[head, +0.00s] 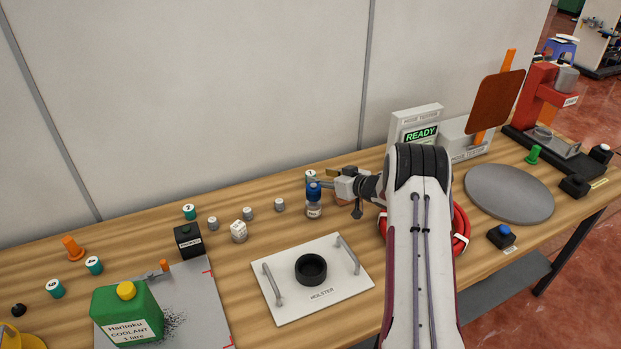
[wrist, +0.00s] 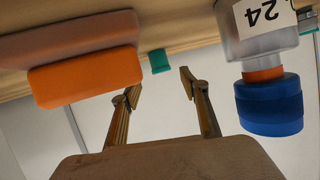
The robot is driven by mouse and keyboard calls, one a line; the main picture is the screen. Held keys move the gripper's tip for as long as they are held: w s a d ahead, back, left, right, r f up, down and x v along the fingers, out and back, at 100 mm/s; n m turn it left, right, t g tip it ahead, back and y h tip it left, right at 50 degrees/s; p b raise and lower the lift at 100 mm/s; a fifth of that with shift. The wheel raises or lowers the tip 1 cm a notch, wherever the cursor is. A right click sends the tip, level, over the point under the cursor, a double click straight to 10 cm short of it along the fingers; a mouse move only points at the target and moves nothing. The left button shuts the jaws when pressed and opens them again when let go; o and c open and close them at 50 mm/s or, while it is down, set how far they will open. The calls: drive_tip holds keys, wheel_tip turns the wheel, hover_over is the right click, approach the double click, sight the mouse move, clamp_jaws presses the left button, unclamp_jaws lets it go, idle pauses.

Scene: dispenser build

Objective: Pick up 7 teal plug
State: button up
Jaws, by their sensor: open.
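In the wrist view, which looks upside down, the gripper (wrist: 159,86) is open and empty. A teal piece (wrist: 159,61) shows beyond and between its fingertips, apart from them. Other teal plugs stand to the left: one marked 2 (head: 189,211), and two near the front left (head: 94,265) (head: 55,288).
The clear bottle with blue cap (head: 314,203) is close beside the gripper and shows large in the wrist view (wrist: 268,100). An orange block (wrist: 85,77) is on the other side there. Small grey pieces (head: 248,213) and a holster plate (head: 340,285) lie nearby.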

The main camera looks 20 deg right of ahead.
sight(314, 175)
drive_tip(key=shift+x, duration=2.6)
drive_tip(key=shift+s+a+f, duration=0.1)
drive_tip(key=shift+s+f, duration=0.05)
drive_tip(key=c, duration=1.2)
